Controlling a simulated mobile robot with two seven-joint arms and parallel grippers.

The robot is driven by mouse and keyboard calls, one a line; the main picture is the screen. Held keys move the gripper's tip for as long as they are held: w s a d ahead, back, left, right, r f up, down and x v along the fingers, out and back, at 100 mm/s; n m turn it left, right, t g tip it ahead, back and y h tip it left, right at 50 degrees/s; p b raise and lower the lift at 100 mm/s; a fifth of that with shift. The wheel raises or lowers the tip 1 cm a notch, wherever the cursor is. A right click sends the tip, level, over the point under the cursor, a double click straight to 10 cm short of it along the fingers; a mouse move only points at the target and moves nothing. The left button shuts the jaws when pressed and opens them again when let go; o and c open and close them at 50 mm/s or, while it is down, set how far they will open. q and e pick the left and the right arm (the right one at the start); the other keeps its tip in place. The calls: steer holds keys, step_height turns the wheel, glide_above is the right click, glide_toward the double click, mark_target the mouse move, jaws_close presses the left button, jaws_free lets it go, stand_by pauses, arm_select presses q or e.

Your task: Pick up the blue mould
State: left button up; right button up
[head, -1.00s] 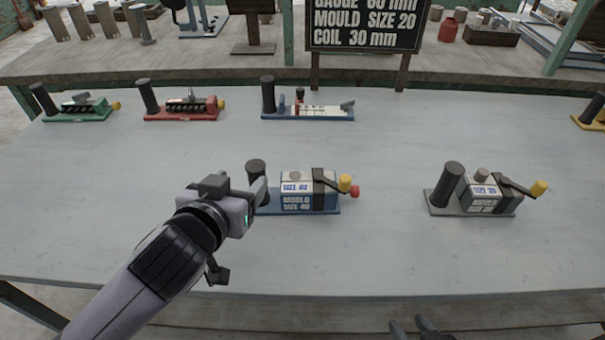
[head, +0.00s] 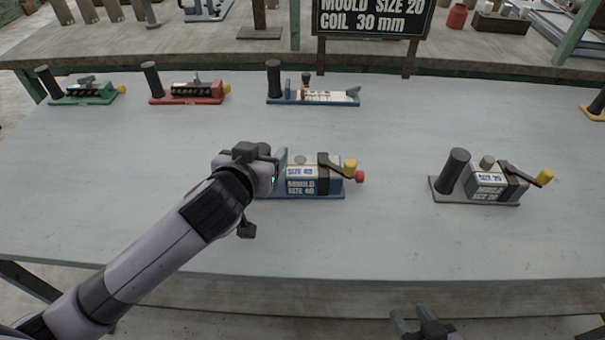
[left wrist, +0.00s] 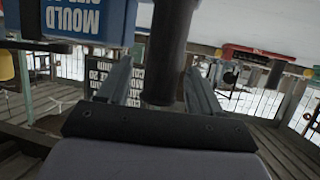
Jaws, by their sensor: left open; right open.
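The blue mould (head: 315,182) stands on the table left of centre, with a blue base, a "MOULD SIZE 40" label and a crank with yellow and red knobs. Its blue body also shows in the left wrist view (left wrist: 115,22). My left gripper (head: 275,166) is at the mould's left end and hides its black upright handle in the head view. In the left wrist view the handle (left wrist: 170,45) stands between the two open fingers (left wrist: 158,85), with gaps visible. My right gripper (head: 420,322) is open and empty at the bottom edge, in front of the table.
A grey mould (head: 478,190) stands to the right. Green (head: 85,95), red (head: 190,92) and another blue-based device (head: 313,97) line the back of the table (head: 180,240). A black sign (head: 372,18) stands behind. The table front is clear.

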arm_select(q)
jaws_close()
steer(key=shift+r, duration=0.1)
steer(key=shift+r, duration=0.1)
